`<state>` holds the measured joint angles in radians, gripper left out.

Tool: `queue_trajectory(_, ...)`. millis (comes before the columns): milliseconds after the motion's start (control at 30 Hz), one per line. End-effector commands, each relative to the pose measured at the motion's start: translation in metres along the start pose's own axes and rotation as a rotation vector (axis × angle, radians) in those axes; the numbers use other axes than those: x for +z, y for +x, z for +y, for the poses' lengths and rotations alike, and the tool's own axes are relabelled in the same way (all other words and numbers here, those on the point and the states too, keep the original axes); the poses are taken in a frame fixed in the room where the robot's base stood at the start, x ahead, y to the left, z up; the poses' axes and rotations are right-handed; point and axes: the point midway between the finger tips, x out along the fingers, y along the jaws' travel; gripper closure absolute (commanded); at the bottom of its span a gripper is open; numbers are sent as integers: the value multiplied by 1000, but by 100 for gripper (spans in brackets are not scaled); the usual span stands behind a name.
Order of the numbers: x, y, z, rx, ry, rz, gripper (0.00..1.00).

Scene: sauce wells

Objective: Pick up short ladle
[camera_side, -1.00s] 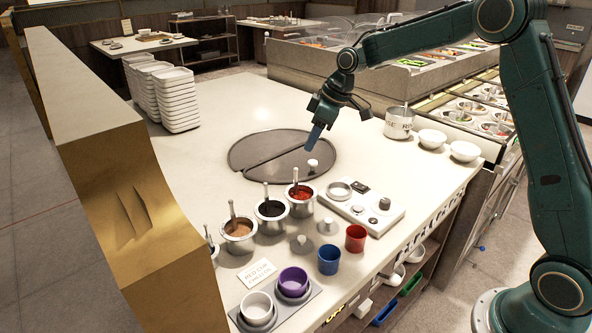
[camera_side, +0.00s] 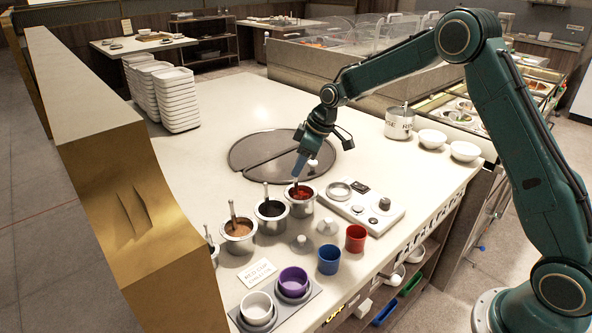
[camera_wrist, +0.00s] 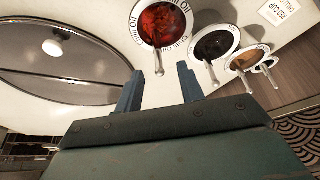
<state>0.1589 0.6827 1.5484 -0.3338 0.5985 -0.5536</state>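A ladle stands in the chili oil pot (camera_side: 301,208), which holds red sauce. In the wrist view its handle (camera_wrist: 158,66) leans out over the rim of the pot (camera_wrist: 136,24), toward the gap between my fingers. My gripper (camera_side: 299,172) is over this pot, pointing down, and largely hides the handle in the side view. In the wrist view my gripper's (camera_wrist: 159,76) two fingers are apart with nothing clamped. Other ladles stand in the black sauce pot (camera_side: 271,224) and the brown sauce pot (camera_side: 239,240). I cannot tell by length which ladle is the short one.
A button panel (camera_side: 385,219) lies right of the pots. A round dark plate (camera_side: 250,152) lies behind.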

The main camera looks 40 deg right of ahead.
Motion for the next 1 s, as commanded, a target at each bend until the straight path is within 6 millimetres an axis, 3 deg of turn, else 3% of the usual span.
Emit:
queue_trajectory(567, 1, 49, 0, -1, 0, 0, 62)
queue_trajectory(1000, 1, 52, 0, 0, 0, 0, 62)
